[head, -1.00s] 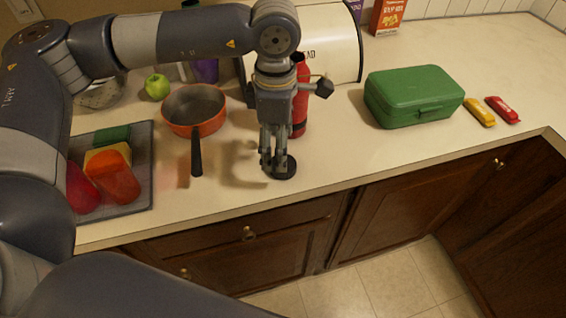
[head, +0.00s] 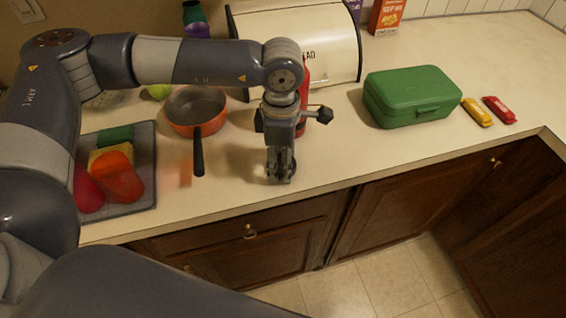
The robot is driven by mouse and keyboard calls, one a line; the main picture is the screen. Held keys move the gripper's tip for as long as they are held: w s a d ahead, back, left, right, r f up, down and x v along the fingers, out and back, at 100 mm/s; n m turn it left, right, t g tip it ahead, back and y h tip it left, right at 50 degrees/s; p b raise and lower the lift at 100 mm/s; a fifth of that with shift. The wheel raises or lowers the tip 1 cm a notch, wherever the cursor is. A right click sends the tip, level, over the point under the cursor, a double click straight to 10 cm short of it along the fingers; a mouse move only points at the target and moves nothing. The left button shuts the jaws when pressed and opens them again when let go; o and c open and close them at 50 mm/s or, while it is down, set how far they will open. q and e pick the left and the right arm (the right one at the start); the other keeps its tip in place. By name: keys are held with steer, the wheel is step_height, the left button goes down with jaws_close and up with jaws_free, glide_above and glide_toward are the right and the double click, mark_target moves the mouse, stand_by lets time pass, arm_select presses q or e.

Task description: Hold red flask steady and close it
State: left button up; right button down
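The red flask (head: 304,92) stands upright on the counter in front of the bread box. My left arm and gripper partly cover it, and I cannot see its mouth clearly. My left gripper (head: 281,176) points down at the counter in front of the flask, apart from it. A small dark round piece, which looks like the flask's lid, was beside the fingers earlier. Now the fingers are over that place and mostly hide it. I cannot tell whether they are closed on it. My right gripper is not in view.
An orange pan (head: 196,108) and a grey mat (head: 142,184) with sponge and mitt-like things are on the left. The cream bread box (head: 335,45) stands behind. A green box (head: 412,95) and yellow and red packets (head: 500,109) are right. Counter right of the gripper is clear.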

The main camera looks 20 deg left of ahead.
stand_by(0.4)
arm_select(q)
steer(key=shift+r+b, duration=0.3)
steer(key=shift+r, duration=0.2)
step_height(320, 180, up, 2)
steer(key=shift+r+b, duration=0.15)
steer(key=shift+b, duration=0.35)
steer(key=s+d+r+b, duration=0.1)
steer(key=s+d+b, duration=0.1)
steer(key=s+d, duration=0.2)
steer(key=s+d+b, duration=0.2)
steer(key=s+d, duration=0.3)
steer(key=s, duration=0.4)
steer(key=shift+s+r, duration=0.2)
steer(key=shift+r, duration=0.15)
steer(key=shift+a, duration=0.1)
